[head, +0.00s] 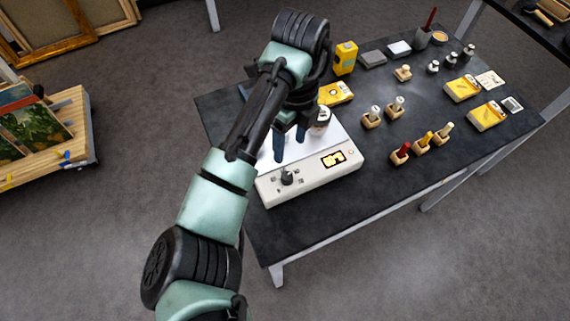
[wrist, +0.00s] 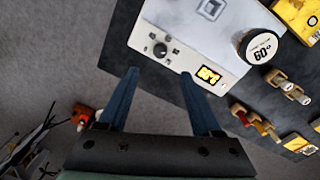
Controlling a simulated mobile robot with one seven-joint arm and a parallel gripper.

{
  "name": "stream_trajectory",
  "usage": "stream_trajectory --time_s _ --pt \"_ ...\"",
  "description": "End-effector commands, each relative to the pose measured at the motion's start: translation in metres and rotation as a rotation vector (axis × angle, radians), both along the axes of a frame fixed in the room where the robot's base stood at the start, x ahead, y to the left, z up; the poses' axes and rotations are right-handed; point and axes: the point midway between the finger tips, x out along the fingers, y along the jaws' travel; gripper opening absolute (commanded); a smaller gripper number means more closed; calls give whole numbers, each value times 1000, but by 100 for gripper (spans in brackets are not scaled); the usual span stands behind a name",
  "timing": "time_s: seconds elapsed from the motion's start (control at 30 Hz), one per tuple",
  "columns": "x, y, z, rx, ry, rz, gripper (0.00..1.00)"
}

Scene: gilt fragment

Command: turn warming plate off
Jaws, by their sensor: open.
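The warming plate (head: 306,178) is a white flat unit at the left end of the dark table. Its front panel carries a dark round knob (head: 287,176) and a lit yellow display (head: 333,159). In the wrist view the knob (wrist: 160,50) and the lit display (wrist: 209,76) lie beyond my fingertips. A round jar with a white lid marked 60° (wrist: 260,47) stands on the plate's right part. My gripper (wrist: 163,85) is open and empty, its blue fingers apart. In the head view my gripper (head: 289,143) is above the plate, apart from the knob.
Yellow boxes (head: 463,88), small wooden holders with coloured handles (head: 421,143) and a yellow container (head: 345,58) stand on the dark table (head: 300,237) to the right and behind. The front table strip is clear. A wooden rack with paintings (head: 40,130) is at far left.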

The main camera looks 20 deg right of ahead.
Motion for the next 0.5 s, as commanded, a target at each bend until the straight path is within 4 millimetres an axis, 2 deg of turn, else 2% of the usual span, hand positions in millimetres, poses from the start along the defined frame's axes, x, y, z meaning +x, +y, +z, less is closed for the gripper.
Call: stream_trajectory --time_s 0.3,0.5 --pt "-3 4 -64 1 3 3 66" --pt "-4 6 -98 1 1 2 66"
